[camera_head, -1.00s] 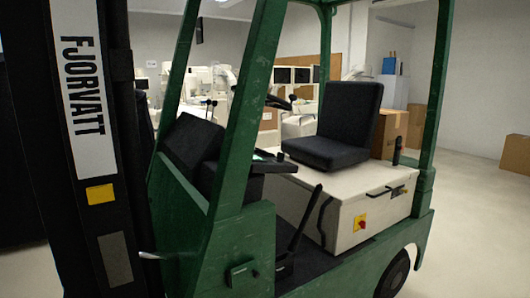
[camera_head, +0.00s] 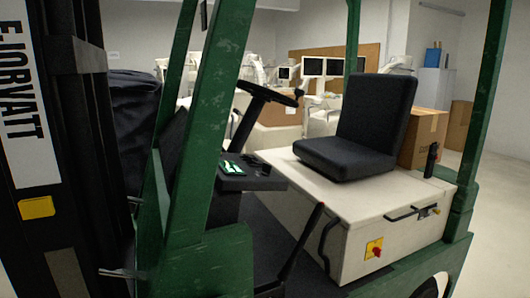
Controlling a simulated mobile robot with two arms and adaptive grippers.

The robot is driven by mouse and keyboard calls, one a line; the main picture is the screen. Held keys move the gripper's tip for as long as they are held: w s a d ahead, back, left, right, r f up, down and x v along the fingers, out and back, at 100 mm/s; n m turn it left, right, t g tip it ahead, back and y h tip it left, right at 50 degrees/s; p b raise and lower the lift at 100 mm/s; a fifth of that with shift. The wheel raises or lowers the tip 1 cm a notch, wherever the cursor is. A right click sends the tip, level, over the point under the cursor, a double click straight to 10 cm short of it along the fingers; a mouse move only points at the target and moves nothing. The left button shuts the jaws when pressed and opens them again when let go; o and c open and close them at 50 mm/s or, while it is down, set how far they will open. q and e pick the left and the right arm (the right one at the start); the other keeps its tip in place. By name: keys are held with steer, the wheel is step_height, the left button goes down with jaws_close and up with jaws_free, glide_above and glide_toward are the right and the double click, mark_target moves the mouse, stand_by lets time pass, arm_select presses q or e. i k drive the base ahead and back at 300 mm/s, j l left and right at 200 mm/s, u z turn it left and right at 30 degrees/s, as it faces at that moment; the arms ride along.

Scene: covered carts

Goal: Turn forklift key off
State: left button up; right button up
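The green forklift (camera_head: 205,140) fills the view, seen from its side. Its dark console (camera_head: 250,180) sits below the steering wheel (camera_head: 268,94) and bears a small lit green-white panel (camera_head: 233,168). I cannot make out a key on the console. A red knob on a yellow plate (camera_head: 374,248) is on the side of the white seat box (camera_head: 395,222). A black handle and a small brass-coloured fitting (camera_head: 425,212) are higher on that box; I cannot tell whether the fitting is a key. Neither of my grippers is in view.
The black seat (camera_head: 360,130) stands on the white box. A red-tipped lever (camera_head: 302,245) rises from the floor of the cab. Green posts (camera_head: 480,110) frame the cab opening. The dark mast (camera_head: 75,150) blocks the left side. Cardboard boxes (camera_head: 424,138) and monitors stand behind.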

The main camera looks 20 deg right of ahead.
mark_target(267, 168)
steer(key=i+l, duration=0.15)
steer(key=l, duration=0.4)
steer(key=i+l+u, duration=0.1)
steer(key=l, duration=0.4)
steer(key=i+l, duration=0.1)
steer(key=l, duration=0.45)
steer(key=i+l+u, duration=0.1)
steer(key=l, duration=0.45)
steer(key=i+l, duration=0.1)
steer(key=l, duration=0.45)
steer(key=u, duration=0.05)
